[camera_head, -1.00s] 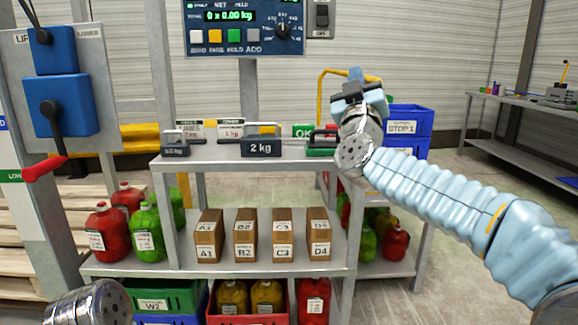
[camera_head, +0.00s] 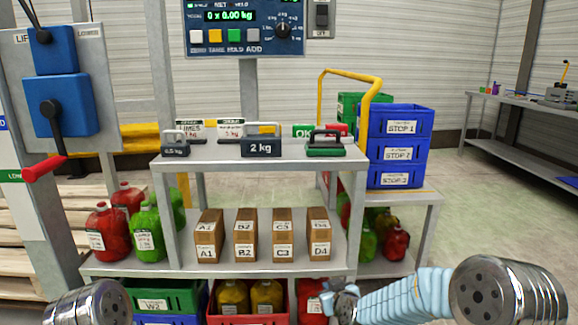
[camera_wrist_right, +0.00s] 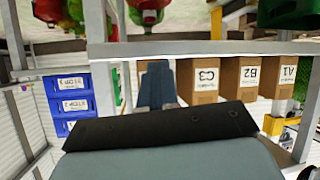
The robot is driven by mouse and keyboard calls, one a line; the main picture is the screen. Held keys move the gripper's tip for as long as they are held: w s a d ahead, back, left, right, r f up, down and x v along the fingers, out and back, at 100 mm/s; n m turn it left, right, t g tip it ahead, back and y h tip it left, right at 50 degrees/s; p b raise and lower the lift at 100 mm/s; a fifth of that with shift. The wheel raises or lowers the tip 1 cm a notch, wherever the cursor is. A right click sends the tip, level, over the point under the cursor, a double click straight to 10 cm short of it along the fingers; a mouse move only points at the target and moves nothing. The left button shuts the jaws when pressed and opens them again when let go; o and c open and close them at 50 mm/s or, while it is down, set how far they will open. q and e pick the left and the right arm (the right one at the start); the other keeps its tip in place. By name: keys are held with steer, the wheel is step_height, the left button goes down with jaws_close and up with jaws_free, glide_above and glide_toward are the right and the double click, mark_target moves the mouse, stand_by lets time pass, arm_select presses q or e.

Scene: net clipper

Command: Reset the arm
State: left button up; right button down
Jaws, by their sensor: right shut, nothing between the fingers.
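My right arm (camera_head: 405,296) lies low along the bottom right of the head view, its pale blue sleeve pointing left. My right gripper (camera_head: 342,291) is at its end, in front of the lower shelf and beside a red jug (camera_head: 313,302). It is small and partly hidden there. In the right wrist view, which is upside down, the right gripper's fingers (camera_wrist_right: 155,85) are together with nothing between them. My left gripper is not in view; only a silver part of my left arm (camera_head: 88,303) shows at the bottom left.
The shelf unit's top (camera_head: 225,156) holds weights, including a 2 kg weight (camera_head: 261,146) and a green-based one (camera_head: 325,147). Brown boxes (camera_head: 245,243) stand on the lower shelf. Blue crates (camera_head: 397,151) are stacked at right. The floor (camera_head: 480,220) right of them is clear.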

steer(key=s+d+f+m+g, duration=0.1)
steer(key=s+f+m+g, duration=0.5)
steer(key=s+f, duration=1.6)
steer(key=s+f+g+y, duration=0.1)
steer(key=s+f+g, duration=0.1)
steer(key=s, duration=0.4)
steer(key=s+f+g, duration=0.1)
steer(key=s+g, duration=0.2)
steer(key=s, duration=0.3)
steer(key=shift+s+a+f+g+y, duration=0.2)
steer(key=shift+s+f+g+y, duration=0.1)
steer(key=shift+f+y, duration=0.1)
